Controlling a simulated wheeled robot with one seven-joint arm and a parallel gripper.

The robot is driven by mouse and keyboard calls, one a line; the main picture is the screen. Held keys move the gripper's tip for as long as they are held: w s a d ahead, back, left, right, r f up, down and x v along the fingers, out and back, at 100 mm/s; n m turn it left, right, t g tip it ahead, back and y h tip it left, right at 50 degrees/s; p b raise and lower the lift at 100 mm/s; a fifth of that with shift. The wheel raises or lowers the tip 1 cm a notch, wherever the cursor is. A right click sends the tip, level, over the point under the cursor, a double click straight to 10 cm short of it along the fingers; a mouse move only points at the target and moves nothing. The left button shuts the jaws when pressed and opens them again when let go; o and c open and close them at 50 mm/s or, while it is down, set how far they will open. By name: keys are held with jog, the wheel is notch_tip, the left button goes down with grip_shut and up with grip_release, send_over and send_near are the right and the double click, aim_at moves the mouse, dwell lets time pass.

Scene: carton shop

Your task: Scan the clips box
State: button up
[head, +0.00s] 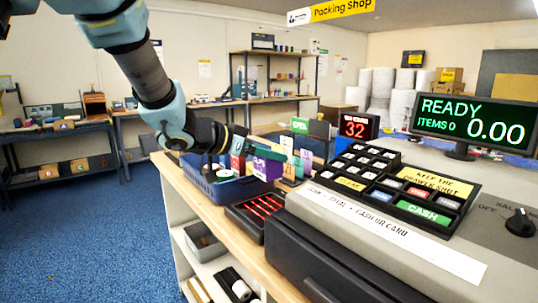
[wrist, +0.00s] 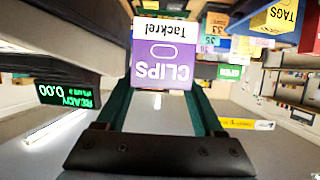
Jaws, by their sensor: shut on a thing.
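The clips box (wrist: 163,66) is purple and white. It is upside down in the wrist view, with its "CLIPS" and "Tackrel" lettering readable. My gripper (wrist: 162,86) is shut on it, one green finger on each side. In the head view the purple box (head: 268,167) hangs at the end of my arm, over the counter by the blue basket (head: 212,187). A dark panel with red glowing lines (head: 258,212) lies in the counter, in front of and below the box. The screen (head: 462,120) reads "READY", "ITEMS 0", "0.00".
A black register keypad (head: 385,180) and a grey counter body stand at right. A small red display (head: 357,126) shows 32. Several cards and boxes, including a yellow TAGS box (wrist: 280,18), stand nearby. Blue floor (head: 90,235) is clear at left.

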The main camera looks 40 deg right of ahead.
aim_at(259, 167)
notch_tip(259, 167, down, 4)
jog(key=b, duration=0.3)
jog(key=shift+f, duration=0.2)
notch_tip(259, 167, up, 13)
jog(key=p, duration=1.3)
jog(key=shift+f, duration=0.2)
